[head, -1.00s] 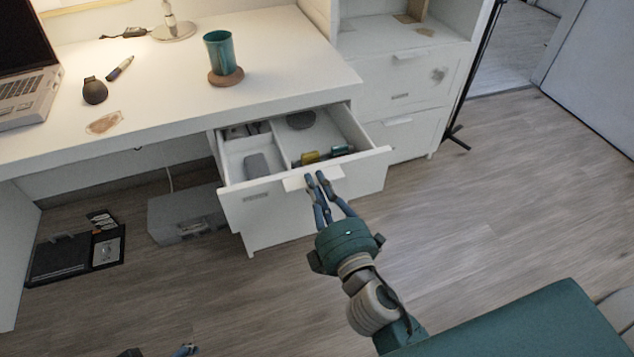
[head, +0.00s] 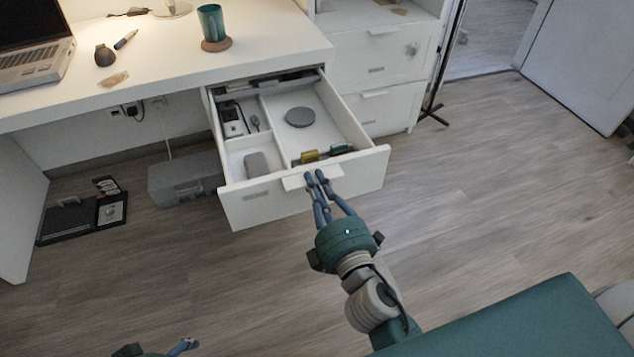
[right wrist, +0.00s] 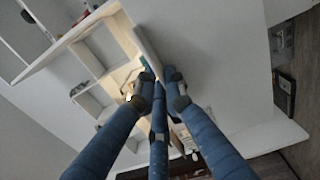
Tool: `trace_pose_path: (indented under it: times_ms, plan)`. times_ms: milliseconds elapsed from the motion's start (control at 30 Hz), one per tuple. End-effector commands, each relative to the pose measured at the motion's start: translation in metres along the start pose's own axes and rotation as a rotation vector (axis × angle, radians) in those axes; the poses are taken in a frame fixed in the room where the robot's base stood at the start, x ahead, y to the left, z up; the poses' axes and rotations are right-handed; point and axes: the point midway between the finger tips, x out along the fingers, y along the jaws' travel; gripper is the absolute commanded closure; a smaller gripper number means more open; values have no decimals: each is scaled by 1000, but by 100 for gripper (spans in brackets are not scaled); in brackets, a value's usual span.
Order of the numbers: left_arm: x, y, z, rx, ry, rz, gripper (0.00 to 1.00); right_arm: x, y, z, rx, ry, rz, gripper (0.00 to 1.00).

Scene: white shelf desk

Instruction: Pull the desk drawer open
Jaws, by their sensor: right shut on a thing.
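The white desk drawer (head: 258,212) stands pulled well out from under the desk, its inside showing. A white handle plate (head: 296,182) sits at the top of its front. My right gripper (head: 316,177) is shut on this handle, coming from the front right. In the right wrist view the blue fingers (right wrist: 162,85) meet at the drawer's front edge, with the hold itself partly hidden. My left gripper (head: 186,346) shows only in part at the bottom edge of the head view, away from the drawer.
The drawer holds a grey disc (head: 300,117), a yellow item (head: 309,156) and other small things. On the white desk (head: 170,70) are a laptop (head: 35,50) and a teal cup (head: 211,22). A grey case (head: 184,178) lies below. The floor right of the drawer is clear.

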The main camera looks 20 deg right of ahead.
Motion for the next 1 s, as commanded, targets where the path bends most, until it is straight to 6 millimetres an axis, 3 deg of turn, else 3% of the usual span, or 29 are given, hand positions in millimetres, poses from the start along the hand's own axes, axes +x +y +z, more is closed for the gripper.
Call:
trace_pose_path:
  times_ms: [400,433,500,533,833,1000]
  plan:
    - [0,-1,-1,2,3,-2,26,0,0,0,0,-1,0,100]
    - [0,-1,-1,2,3,-2,26,0,0,0,0,-1,0,87]
    - [0,-1,-1,2,3,-2,26,0,0,0,0,-1,0,73]
    - [0,-1,-1,2,3,-1,26,0,0,0,0,-1,0,71]
    - [0,0,-1,2,0,-1,26,0,2,0,0,0,2,71]
    - [0,0,0,1,0,-1,26,1,23,0,-3,3,10,71]
